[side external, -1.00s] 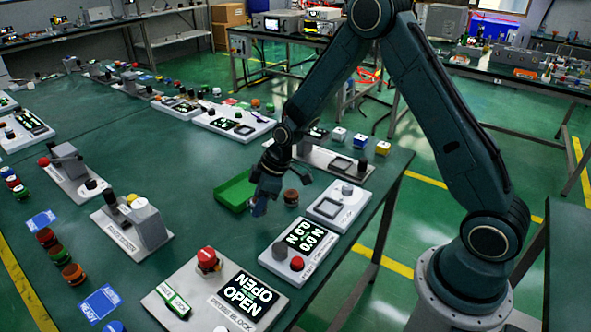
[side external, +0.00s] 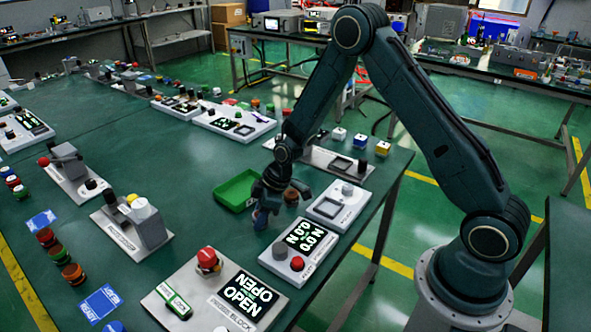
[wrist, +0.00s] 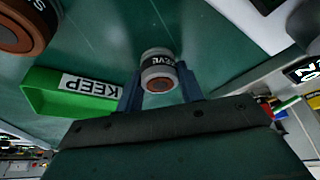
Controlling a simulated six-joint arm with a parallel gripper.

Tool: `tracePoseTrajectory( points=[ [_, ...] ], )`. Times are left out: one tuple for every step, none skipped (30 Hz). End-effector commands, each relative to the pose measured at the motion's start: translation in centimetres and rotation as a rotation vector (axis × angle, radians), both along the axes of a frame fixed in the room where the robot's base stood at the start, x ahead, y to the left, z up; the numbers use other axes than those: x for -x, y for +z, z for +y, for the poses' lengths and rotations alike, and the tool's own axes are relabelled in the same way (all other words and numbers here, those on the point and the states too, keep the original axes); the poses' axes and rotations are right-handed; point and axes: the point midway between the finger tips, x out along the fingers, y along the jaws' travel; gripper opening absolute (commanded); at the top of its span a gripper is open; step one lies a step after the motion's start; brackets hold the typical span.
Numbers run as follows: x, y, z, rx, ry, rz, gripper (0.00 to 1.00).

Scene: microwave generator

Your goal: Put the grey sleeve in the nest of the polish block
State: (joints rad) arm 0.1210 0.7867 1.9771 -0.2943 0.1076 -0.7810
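The grey sleeve (wrist: 158,66), with a dark label band and an orange-brown centre, stands between the two blue fingers of my gripper (wrist: 160,82) in the wrist view. The fingers are beside it on both sides; whether they press on it I cannot tell. In the side view my gripper (side external: 262,216) is low over the table, between a green tray and a white display unit, and the sleeve is not clear there.
The green KEEP tray (side external: 237,188) is behind-left of my gripper; a brown roll (side external: 291,196) is close on its right. A display unit (side external: 292,262) with a red button is in front, and a block reading OPEN (side external: 190,290) is nearer. Table left of my gripper is clear.

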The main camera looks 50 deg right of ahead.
Motion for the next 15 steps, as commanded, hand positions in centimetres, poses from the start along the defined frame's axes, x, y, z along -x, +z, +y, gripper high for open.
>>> tracePoseTrajectory(
  points=[
    [-0.01,-0.01,0.0,0.0,0.0,0.0,0.45],
    [-0.01,0.0,0.0,0.0,0.0,0.0,0.51],
    [-0.01,0.0,0.0,0.0,0.0,0.0,0.59],
    [-0.01,0.0,0.0,0.0,0.0,0.0,0.59],
    [-0.02,0.0,-0.01,0.0,0.0,0.0,0.59],
    [-0.01,0.01,0.0,0.0,0.0,0.0,0.59],
    [-0.02,0.01,-0.01,0.001,0.0,-0.001,0.59],
    [-0.02,0.01,-0.01,0.001,0.0,-0.001,0.59],
    [-0.02,0.01,-0.01,0.001,0.0,-0.001,0.59],
    [-0.02,0.01,-0.01,0.001,0.0,-0.001,0.59],
    [-0.02,0.01,-0.01,0.001,0.0,-0.001,0.59],
    [-0.01,0.0,-0.01,0.0,0.0,0.0,0.59],
    [-0.01,-0.03,-0.01,0.0,0.0,0.0,0.59],
    [-0.01,-0.01,-0.02,0.001,0.0,-0.001,0.59],
    [0.01,0.08,-0.05,0.0,0.0,-0.001,0.59]
  ],
)
